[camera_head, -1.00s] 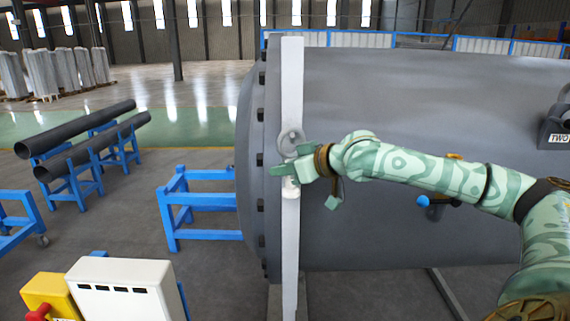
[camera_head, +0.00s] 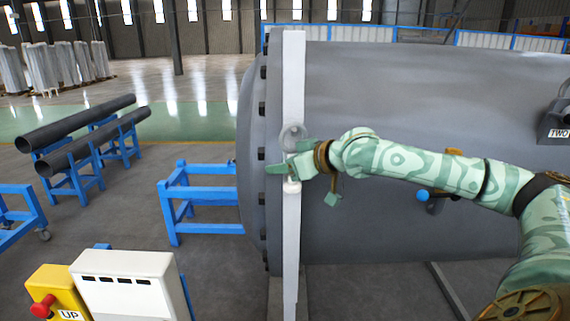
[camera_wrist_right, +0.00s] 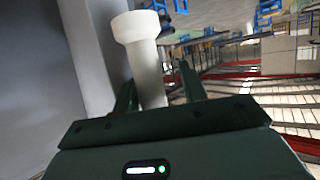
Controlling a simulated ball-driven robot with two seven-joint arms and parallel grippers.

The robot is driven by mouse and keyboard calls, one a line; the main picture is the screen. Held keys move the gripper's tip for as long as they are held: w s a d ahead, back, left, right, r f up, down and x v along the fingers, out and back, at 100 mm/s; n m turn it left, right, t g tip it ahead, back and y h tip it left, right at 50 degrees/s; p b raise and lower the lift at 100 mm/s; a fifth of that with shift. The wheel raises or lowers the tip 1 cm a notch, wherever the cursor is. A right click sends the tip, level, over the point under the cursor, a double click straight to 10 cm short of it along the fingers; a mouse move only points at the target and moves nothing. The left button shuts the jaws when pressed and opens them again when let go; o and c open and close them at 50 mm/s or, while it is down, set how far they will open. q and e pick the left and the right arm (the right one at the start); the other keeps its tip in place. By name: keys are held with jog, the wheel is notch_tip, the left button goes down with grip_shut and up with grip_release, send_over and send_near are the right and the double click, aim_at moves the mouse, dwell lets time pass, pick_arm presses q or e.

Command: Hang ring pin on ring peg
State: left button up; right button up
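The ring pin is a pale piece on the tall white post (camera_head: 291,235). In the head view its round ring (camera_head: 292,137) shows just above my right gripper (camera_head: 286,161), and a white end (camera_head: 291,187) shows just below. In the right wrist view a white stem with a wider round head (camera_wrist_right: 135,27) rises between my right gripper's fingers (camera_wrist_right: 158,88). A gap shows between the stem and the right-hand finger, so the gripper looks open around it. The ring peg cannot be made out, so I cannot tell whether the ring is around it. My left gripper is out of view.
The post stands against the bolted flange of the large grey shell (camera_head: 430,90). A blue stand (camera_head: 205,196) is left of the flange. A white box (camera_head: 125,280) and a yellow button box (camera_head: 55,292) are at lower left. Black pipes (camera_head: 90,125) lie on blue trestles behind.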

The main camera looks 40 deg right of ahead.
jog(key=shift+w+d+r, duration=0.1)
jog(key=shift+d+r, duration=0.05)
jog(key=shift+d, duration=0.1)
jog(key=shift+r, duration=0.1)
dwell(0.3)
jog(key=shift+s+d, duration=0.15)
jog(key=shift+s, duration=0.05)
jog(key=p+v, duration=0.2)
jog(key=v, duration=1.3)
jog(key=shift+s+a+p, duration=0.25)
jog(key=shift+s+p, duration=0.1)
jog(key=shift+s, duration=0.15)
jog(key=shift+a, duration=0.1)
